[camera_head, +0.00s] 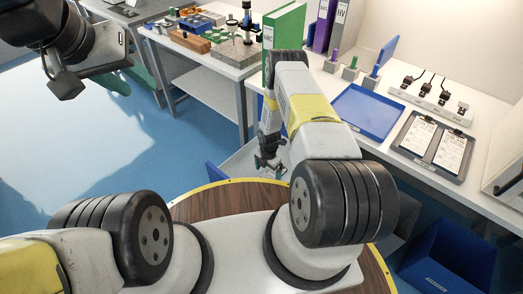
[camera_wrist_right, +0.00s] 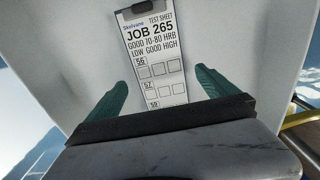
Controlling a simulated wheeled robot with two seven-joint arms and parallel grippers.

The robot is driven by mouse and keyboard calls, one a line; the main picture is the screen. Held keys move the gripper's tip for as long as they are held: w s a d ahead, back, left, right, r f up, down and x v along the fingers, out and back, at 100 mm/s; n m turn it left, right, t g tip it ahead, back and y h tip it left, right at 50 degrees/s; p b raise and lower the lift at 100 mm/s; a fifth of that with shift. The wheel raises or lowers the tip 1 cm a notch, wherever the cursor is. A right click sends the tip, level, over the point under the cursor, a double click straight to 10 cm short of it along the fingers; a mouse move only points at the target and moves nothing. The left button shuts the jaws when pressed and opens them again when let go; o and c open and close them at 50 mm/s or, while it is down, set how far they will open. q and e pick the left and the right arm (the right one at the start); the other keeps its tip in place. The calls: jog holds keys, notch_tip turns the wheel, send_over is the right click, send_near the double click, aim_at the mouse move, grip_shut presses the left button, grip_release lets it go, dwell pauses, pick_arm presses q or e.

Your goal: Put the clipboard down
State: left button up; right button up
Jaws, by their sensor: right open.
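In the right wrist view, a narrow clipboard (camera_wrist_right: 157,50) with a white "JOB 265" test sheet and a dark clip at its top lies on a pale surface. Its lower end is hidden behind my gripper's body. My right gripper (camera_wrist_right: 160,95) is open, its two green fingers apart on either side of the sheet and not touching it. In the head view my right gripper (camera_head: 268,160) points down beside the table's near side. My left gripper (camera_head: 90,68) is at the upper left, away from the tables; its jaws are not clear.
A dark board (camera_head: 405,157) with two sheets lies on the white table at the right, near a blue tray (camera_head: 366,112) and a socket strip (camera_head: 432,100). Green (camera_head: 284,45) and purple binders stand behind my right arm. A blue bin (camera_head: 450,255) is at lower right.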

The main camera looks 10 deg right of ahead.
notch_tip(320, 180, up, 45)
jog(key=w+m+t, duration=0.2)
jog(key=m+t, duration=0.1)
jog(key=m, duration=0.8)
jog(key=s+r+m+t+y, duration=0.1)
jog(key=s+r+m, duration=0.2)
jog(key=s+r, duration=0.35)
jog(key=s+r+m, duration=0.3)
jog(key=s+r, duration=0.1)
jog(key=r, duration=0.5)
jog(key=s+a+r+m+t, duration=0.1)
jog(key=s+r+m, duration=0.2)
jog(key=s, duration=0.5)
jog(key=s+a+r+m+t+y, duration=0.1)
jog(key=s+r+m, duration=0.3)
jog(key=s, duration=0.4)
jog(key=shift+a+m, duration=0.2)
jog(key=shift+m, duration=0.3)
